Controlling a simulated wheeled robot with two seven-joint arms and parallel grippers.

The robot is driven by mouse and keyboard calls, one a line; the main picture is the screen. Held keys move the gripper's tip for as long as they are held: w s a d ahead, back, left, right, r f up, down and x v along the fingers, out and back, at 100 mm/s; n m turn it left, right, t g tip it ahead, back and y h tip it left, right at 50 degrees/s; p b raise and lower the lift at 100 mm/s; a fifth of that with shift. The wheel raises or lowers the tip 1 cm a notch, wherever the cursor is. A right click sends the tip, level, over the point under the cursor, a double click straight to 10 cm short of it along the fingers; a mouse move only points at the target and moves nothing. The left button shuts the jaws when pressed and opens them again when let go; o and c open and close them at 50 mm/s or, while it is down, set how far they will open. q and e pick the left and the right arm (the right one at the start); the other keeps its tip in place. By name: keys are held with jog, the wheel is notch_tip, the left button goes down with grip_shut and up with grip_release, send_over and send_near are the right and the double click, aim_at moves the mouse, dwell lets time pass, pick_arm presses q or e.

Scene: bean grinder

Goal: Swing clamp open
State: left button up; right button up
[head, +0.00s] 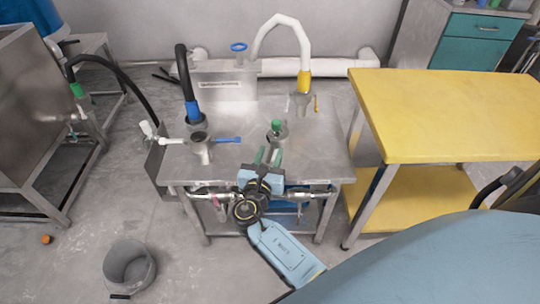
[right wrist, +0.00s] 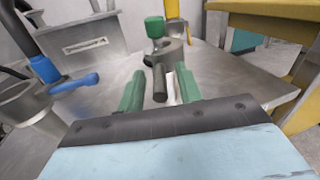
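A grey metal fitting with a green knob (head: 276,127), which seems to be the clamp, stands on the steel table, right of its middle. In the right wrist view the green knob (right wrist: 154,27) is on top, and a dark rod (right wrist: 160,82) points from the fitting toward my gripper. My right gripper (head: 268,154) is at the table's front side, just in front of the fitting. Its green fingers are apart, one on each side of the rod, with gaps visible. A pale strip beside the rod is unclear. My left gripper is not in view.
The steel table (head: 325,145) also bears a metal cup-like fitting (head: 201,151) with a blue handle (head: 228,140), a black hose (head: 184,75) and a white hose (head: 282,22). A yellow table (head: 450,110) stands at the right. A grey bucket (head: 130,265) is on the floor.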

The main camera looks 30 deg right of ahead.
jog(key=shift+w+d, duration=0.2)
jog(key=shift+d, duration=0.05)
grip_shut()
jog(key=shift+s, duration=0.1)
dwell(0.3)
